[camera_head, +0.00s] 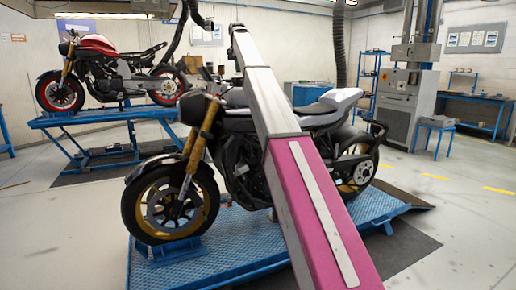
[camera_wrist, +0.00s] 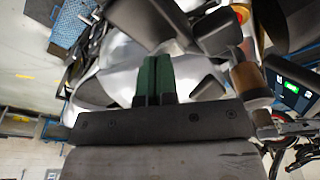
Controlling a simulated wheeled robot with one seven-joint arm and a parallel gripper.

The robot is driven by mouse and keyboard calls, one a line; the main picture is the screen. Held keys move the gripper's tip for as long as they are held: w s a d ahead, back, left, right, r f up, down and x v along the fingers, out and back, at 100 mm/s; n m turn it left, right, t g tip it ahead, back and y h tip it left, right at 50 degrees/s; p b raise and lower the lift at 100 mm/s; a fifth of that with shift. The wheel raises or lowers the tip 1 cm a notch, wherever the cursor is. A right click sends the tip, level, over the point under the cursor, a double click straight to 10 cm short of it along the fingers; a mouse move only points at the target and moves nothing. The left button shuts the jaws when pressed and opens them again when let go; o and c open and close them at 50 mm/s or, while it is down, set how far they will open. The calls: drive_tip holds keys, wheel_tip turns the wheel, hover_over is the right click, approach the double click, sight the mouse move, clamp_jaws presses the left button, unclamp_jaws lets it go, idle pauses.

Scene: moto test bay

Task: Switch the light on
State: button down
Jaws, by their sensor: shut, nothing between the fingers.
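My gripper (camera_wrist: 156,64) shows in the wrist view with its two green fingers pressed together and nothing between them. Its tips are close to a grey and black part of a motorcycle; I cannot tell whether they touch it. A small display (camera_wrist: 290,88) with a green lit patch is to the right of the fingers. I cannot make out a light switch for certain in either view. The black motorcycle (camera_head: 158,208) stands upright on a blue lift in the head view, partly hidden behind my arm.
The black motorcycle stands on a blue lift platform (camera_head: 232,232). A red motorcycle (camera_head: 97,66) stands on a raised blue lift behind it. A gold-brown cylinder (camera_wrist: 250,80) is close to the right of my fingers. Open floor (camera_head: 455,220) lies to the right.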

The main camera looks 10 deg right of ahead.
drive_tip(key=shift+r, duration=3.45)
